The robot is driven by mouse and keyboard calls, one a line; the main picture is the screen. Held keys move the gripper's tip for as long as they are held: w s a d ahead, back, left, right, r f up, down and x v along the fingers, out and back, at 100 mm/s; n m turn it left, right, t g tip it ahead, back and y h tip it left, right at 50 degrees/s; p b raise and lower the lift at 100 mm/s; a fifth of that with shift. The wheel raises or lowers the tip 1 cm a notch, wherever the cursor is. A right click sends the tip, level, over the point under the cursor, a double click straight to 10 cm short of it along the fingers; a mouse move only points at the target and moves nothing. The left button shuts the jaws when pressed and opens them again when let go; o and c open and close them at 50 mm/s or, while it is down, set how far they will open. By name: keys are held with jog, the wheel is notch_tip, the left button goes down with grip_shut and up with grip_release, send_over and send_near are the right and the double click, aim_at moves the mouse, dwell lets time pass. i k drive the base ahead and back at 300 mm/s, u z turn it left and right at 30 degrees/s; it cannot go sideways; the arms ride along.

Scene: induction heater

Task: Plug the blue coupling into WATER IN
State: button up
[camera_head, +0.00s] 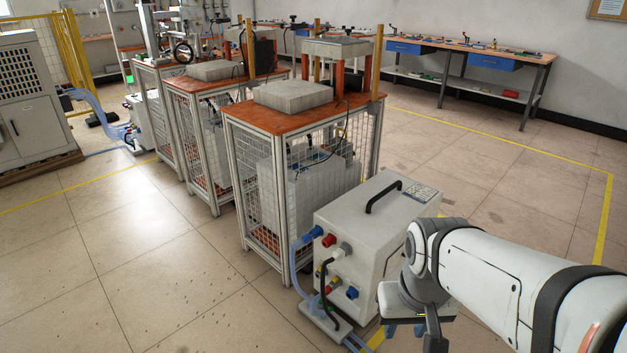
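The heater (372,232) is a light grey box with a black top handle, standing on the floor right of centre. A blue coupling (316,231) on a blue hose is at the upper left of its front panel. A red fitting (329,240) is beside it. Another blue fitting (352,292) is low on the panel's right side. The labels are too small to read, so I cannot tell which port is WATER IN. My gripper (412,334) is at the bottom edge, right of the panel. Its fingertips are cut off, and small blue parts show beneath it.
A black cable and blue hoses run down the panel to a low base (326,322) on the floor. A caged workstation (305,130) with an orange top stands behind the heater. A workbench (470,50) lines the back wall. Open floor lies at left.

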aim_at(304, 239)
jog(key=u, duration=0.35)
jog(key=i, duration=1.35)
jog(key=u, duration=0.8)
